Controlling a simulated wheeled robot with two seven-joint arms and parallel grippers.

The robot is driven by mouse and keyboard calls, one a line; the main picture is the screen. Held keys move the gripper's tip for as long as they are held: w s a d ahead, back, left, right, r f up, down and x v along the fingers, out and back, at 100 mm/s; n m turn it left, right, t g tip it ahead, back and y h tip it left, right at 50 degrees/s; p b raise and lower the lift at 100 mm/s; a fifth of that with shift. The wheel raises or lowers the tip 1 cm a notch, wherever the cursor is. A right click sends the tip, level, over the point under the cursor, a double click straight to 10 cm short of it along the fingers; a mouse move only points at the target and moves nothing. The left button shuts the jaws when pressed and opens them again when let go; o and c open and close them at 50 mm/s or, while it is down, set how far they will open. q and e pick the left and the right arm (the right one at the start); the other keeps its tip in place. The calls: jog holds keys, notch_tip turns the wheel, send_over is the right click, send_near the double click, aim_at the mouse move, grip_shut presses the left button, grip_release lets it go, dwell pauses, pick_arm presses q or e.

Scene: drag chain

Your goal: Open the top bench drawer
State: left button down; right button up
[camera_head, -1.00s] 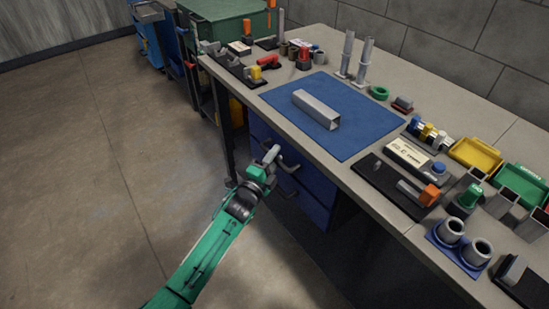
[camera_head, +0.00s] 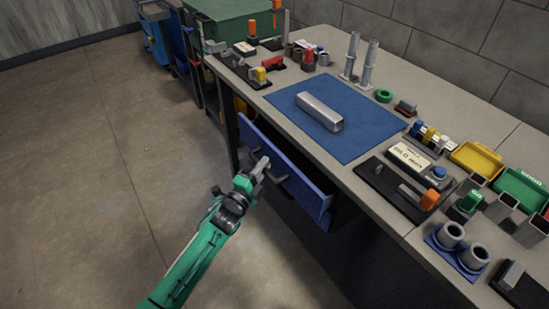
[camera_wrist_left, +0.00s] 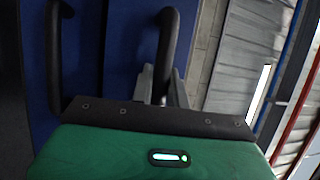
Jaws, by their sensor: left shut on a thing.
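The top bench drawer (camera_head: 300,184) has a blue front and stands out from under the bench top, partly open. My left gripper (camera_head: 262,165) is at the drawer front, shut on its dark bar handle. In the left wrist view the handle (camera_wrist_left: 166,50) runs between the two grey fingers (camera_wrist_left: 162,85). A second dark handle (camera_wrist_left: 55,60) shows at the left of that view, on another blue panel. The drawer's inside is mostly hidden by its front and the bench top. My right gripper is in neither view.
The grey bench top (camera_head: 384,222) carries a blue mat (camera_head: 362,105) with a metal square tube (camera_head: 319,110), a yellow bin (camera_head: 476,158), a green bin (camera_head: 521,186) and small parts. A green cabinet (camera_head: 232,22) stands beyond. The floor (camera_head: 90,170) left of the bench is clear.

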pick_arm(q)
jog(key=s+a+p, duration=0.1)
jog(key=s+a, duration=0.5)
jog(key=a, duration=0.3)
jog(key=s+a+p, duration=0.2)
jog(key=s+a, duration=0.5)
jog(key=a, duration=0.2)
jog(key=shift+s+a, duration=0.3)
jog(key=shift+a, duration=0.05)
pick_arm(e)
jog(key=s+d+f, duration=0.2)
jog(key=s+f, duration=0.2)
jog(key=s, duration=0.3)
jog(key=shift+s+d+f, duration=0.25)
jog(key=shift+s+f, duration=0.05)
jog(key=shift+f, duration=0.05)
pick_arm(q)
jog(key=c, duration=1.4)
grip_release()
jog(key=shift+o, duration=0.2)
jog(key=shift+s+f, duration=0.1)
